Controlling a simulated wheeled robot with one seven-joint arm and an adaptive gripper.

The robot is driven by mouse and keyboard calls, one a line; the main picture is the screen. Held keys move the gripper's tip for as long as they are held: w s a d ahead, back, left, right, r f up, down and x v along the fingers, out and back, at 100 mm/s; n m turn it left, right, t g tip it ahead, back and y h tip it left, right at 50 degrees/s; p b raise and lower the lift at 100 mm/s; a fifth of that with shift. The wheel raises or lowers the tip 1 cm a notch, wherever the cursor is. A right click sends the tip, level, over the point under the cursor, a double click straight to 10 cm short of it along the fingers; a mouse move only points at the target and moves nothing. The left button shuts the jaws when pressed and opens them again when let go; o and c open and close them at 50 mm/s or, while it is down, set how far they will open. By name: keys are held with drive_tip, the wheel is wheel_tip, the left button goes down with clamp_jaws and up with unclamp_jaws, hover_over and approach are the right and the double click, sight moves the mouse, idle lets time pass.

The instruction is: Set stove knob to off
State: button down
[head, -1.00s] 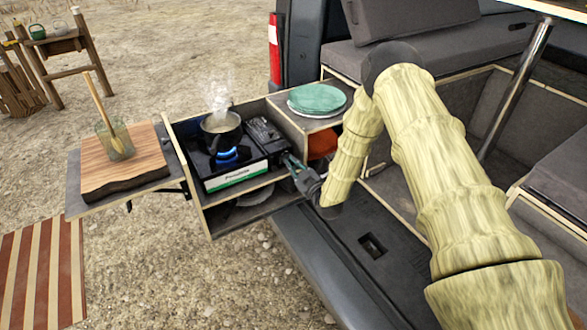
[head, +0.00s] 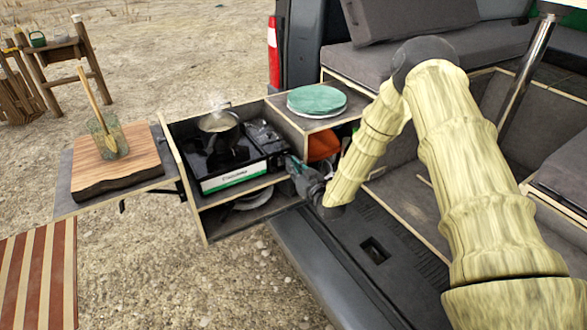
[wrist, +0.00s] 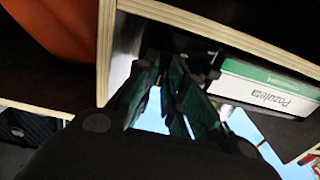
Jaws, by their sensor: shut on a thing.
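The black camping stove (head: 200,165) with a white and green front label sits in the pull-out drawer, and the label also shows in the wrist view (wrist: 268,88). A pot (head: 222,133) stands on its burner, with faint steam and no blue flame visible beneath. My gripper (head: 289,163) is at the right end of the stove front, coming from the right. In the wrist view my gripper (wrist: 172,68) has its green-padded fingers close together beside the label. It is shut on the stove knob, which is mostly hidden by the fingers.
A wooden partition edge (wrist: 107,45) runs close beside the fingers. Green plates (head: 317,100) sit on the shelf right of the stove, above an orange item (head: 322,144). A cutting board (head: 118,172) with a glass of utensils is at left.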

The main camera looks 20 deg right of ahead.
drive_tip(key=c, duration=1.5)
unclamp_jaws()
drive_tip(key=v, duration=1.2)
drive_tip(key=s+a+f+m+g+h, duration=0.15)
drive_tip(key=s+f+g, duration=0.35)
drive_tip(key=s+f, duration=0.5)
drive_tip(key=s+a+f+g+h, duration=0.1)
drive_tip(key=s+a+f+g, duration=0.25)
drive_tip(key=s+f, duration=0.6)
drive_tip(key=s+f+m+g+h, duration=0.1)
drive_tip(key=s+g, duration=0.3)
drive_tip(key=s, duration=0.9)
drive_tip(key=s+d+f+g+h, duration=0.1)
drive_tip(key=s+f+g, duration=0.2)
drive_tip(key=s, duration=1.1)
drive_tip(key=shift+m+g, duration=0.35)
drive_tip(key=shift+g, duration=0.6)
